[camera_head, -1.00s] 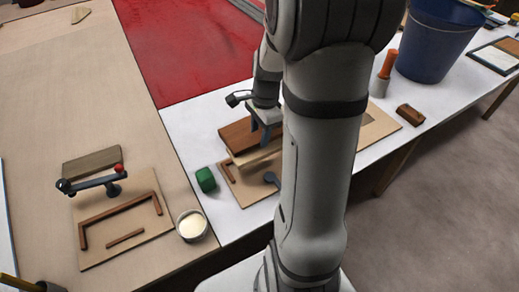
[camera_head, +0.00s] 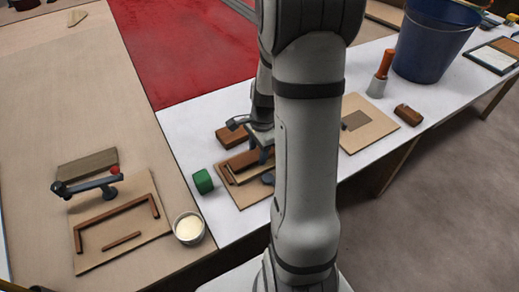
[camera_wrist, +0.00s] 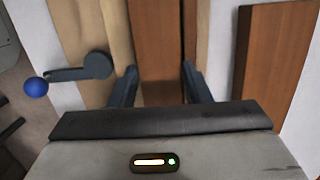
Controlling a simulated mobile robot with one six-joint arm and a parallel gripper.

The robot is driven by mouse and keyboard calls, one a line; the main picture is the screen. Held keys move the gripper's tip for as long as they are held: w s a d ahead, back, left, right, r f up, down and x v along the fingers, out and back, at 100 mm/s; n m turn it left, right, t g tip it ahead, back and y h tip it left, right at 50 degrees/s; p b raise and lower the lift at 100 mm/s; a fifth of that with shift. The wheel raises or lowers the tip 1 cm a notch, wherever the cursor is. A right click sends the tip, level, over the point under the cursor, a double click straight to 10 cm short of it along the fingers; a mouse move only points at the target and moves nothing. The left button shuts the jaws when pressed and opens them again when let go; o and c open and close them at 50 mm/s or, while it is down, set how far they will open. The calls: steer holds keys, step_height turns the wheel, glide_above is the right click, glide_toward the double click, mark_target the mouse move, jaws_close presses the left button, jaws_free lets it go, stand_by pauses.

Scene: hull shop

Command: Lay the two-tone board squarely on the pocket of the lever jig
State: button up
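The brown two-tone board (camera_head: 243,160) is low over the pocket of a tan jig (camera_head: 246,203) on the white bench. In the wrist view the board (camera_wrist: 160,40) lies between my fingertips, which meet its two long sides. My gripper (camera_head: 259,158), also in the wrist view (camera_wrist: 159,66), appears shut on it. I cannot tell whether the board rests fully in the pocket. This jig's grey lever (camera_wrist: 75,73) has a blue knob (camera_wrist: 36,87) and is swung out to the left in the wrist view. My arm hides the jig's right side in the head view.
A second jig (camera_head: 150,236) with a red-knobbed lever (camera_head: 90,185) lies at left. A plain brown block (camera_head: 231,136) sits behind the first jig, a green block (camera_head: 203,181) and a white-filled bowl (camera_head: 189,230) beside it. A blue bucket (camera_head: 430,45) stands far right.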

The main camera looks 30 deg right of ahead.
steer(key=o, duration=0.3)
steer(key=shift+o, duration=0.2)
step_height(320, 180, up, 12)
steer(key=d+p, duration=0.1)
steer(key=p, duration=0.1)
steer(key=s+a+r+n+t, duration=0.1)
steer(key=s+a+r+n, duration=0.2)
steer(key=s+a+n, duration=0.3)
steer(key=s+a+r+n+t+h, duration=0.1)
steer(key=s+a+r+n, duration=0.1)
steer(key=s+a+n, duration=0.4)
steer(key=n, duration=0.5)
steer(key=shift+a+r+n, duration=0.4)
